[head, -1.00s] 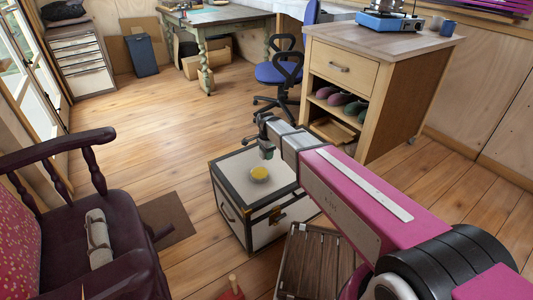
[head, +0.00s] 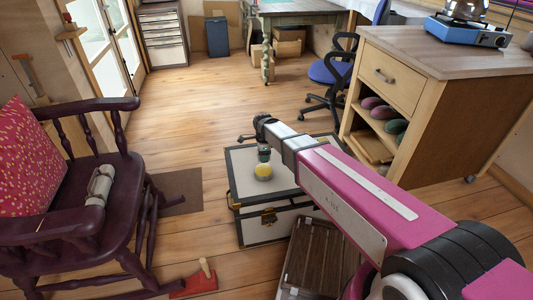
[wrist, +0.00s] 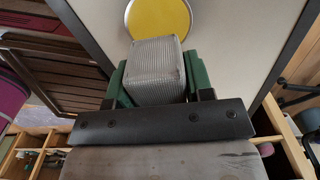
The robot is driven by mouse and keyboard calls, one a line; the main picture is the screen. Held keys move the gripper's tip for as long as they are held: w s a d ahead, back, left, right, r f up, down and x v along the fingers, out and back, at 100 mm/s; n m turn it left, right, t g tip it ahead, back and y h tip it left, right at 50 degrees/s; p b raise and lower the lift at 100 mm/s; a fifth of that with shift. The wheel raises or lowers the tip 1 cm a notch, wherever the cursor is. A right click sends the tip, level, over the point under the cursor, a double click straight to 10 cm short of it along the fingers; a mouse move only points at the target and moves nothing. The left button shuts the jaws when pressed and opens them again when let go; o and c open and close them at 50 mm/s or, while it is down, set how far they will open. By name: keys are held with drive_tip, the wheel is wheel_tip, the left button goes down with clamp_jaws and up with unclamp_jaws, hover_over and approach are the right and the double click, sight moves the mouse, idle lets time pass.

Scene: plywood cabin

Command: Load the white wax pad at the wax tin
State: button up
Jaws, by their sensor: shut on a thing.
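The wax tin (head: 263,172) is a round, shallow tin with yellow wax and a metal rim. It lies on the lid of a white trunk (head: 272,230) with black edges. In the wrist view the tin (wrist: 158,18) shows at the top, partly hidden behind the pad. My gripper (head: 264,154) is just above the tin. Its green fingers (wrist: 157,82) are shut on the white wax pad (wrist: 155,60), a pale ribbed block. Whether the pad touches the wax I cannot tell.
A slatted dark wood crate (head: 318,258) stands right of the trunk, partly behind my arm. A rocking chair (head: 75,225) is at left, and a red tool with a wooden knob (head: 198,281) lies on the floor. A wooden cabinet (head: 455,125) stands at right. Floor beyond the trunk is clear.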

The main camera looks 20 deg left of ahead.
sight(263, 170)
drive_tip(key=shift+s+f, duration=0.1)
drive_tip(key=shift+f, duration=0.05)
drive_tip(key=shift+a+f, duration=0.1)
drive_tip(key=shift+f, duration=2.75)
drive_tip(key=shift+f, duration=0.6)
drive_tip(key=shift+r, duration=3.55)
